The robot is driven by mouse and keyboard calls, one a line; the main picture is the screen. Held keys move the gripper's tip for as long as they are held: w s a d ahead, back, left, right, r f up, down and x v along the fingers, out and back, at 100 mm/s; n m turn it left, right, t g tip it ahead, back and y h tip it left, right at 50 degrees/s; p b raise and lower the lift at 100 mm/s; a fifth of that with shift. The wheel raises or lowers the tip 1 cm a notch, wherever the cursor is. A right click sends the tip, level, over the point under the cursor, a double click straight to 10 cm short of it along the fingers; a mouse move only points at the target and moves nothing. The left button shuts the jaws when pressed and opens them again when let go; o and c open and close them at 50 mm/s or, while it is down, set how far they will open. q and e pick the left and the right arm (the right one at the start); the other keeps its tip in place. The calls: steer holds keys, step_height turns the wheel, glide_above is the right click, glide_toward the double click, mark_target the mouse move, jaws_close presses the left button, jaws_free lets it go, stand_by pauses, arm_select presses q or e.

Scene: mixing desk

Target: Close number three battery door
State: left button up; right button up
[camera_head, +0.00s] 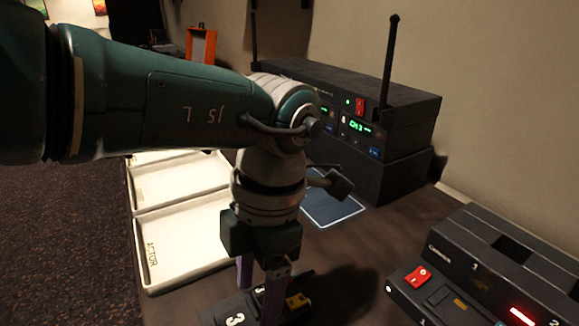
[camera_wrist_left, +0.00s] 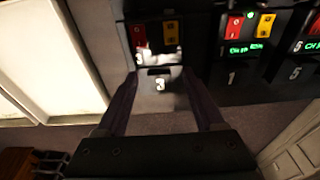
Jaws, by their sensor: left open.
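The number three pack (camera_head: 235,320) is a dark unit with a white 3, at the bottom of the head view and partly hidden by my gripper. In the left wrist view its compartment shows a red part (camera_wrist_left: 139,35), a yellow part (camera_wrist_left: 170,31) and a bright patch. Its door (camera_wrist_left: 158,100), a grey panel marked 3, appears hanging open below the compartment. My left gripper (camera_wrist_left: 163,108) is open and points down at the pack, with one finger on each side of the door. It also shows in the head view (camera_head: 261,290). I cannot tell whether the fingers touch the door.
Pack 1 (camera_wrist_left: 232,75) and pack 5 (camera_wrist_left: 297,72) stand beside pack 3. White trays (camera_head: 185,235) lie at left on the desk. A black receiver (camera_head: 350,120) with antennas stands behind. A charger (camera_head: 450,250) with a red switch sits at right.

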step_height(320, 180, up, 2)
steer(key=shift+r+p, duration=0.15)
steer(key=shift+p, duration=0.95)
arm_select(q)
step_height(320, 180, up, 10)
steer(key=d, duration=0.1)
steer(key=shift+w+d+f, duration=0.15)
steer(key=shift+w+f, duration=0.05)
steer(key=shift+w, duration=0.2)
arm_select(e)
steer(key=shift+d, duration=0.1)
